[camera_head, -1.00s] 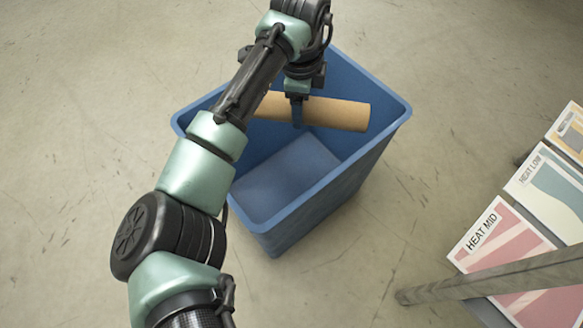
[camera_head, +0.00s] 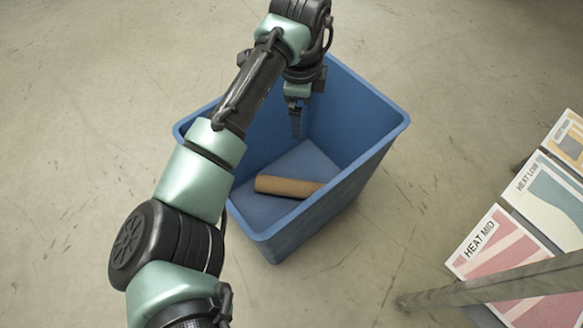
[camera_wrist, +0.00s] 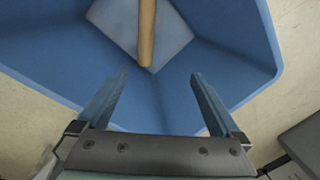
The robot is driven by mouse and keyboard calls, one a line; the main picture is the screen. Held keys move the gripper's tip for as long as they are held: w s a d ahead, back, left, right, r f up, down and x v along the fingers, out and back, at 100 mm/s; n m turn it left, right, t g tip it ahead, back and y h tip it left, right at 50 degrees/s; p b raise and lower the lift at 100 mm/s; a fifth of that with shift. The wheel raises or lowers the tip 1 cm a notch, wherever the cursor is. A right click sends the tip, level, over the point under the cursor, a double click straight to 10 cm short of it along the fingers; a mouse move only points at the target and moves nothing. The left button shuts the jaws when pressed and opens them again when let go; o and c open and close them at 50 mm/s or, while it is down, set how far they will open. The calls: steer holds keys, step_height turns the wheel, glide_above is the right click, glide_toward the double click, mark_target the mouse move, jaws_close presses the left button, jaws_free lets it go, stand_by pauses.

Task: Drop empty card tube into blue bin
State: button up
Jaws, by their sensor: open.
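The brown card tube (camera_head: 287,186) lies on the floor of the blue bin (camera_head: 352,163) in the head view. In the wrist view the tube (camera_wrist: 147,32) also shows on the bin's paler bottom, beyond my fingertips. My gripper (camera_head: 295,128) hangs over the bin's opening, apart from the tube and well above it. In the wrist view my gripper (camera_wrist: 156,82) is open, with nothing between its two fingers. The blue bin (camera_wrist: 228,52) fills most of that view. Part of the bin's back left rim is hidden behind my arm in the head view.
A board or rack with printed cards stands at the right, among them one marked HEAT MID (camera_head: 500,250) and one marked HEAT LOW (camera_head: 548,196). A grey bar (camera_head: 490,281) crosses in front of them.

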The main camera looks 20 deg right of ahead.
step_height(320, 180, up, 11)
steer(key=s+p, duration=0.1)
steer(key=p, duration=0.4)
steer(key=shift+s+a+f+p, duration=0.2)
steer(key=shift+a+p, duration=0.15)
steer(key=shift+a, duration=0.05)
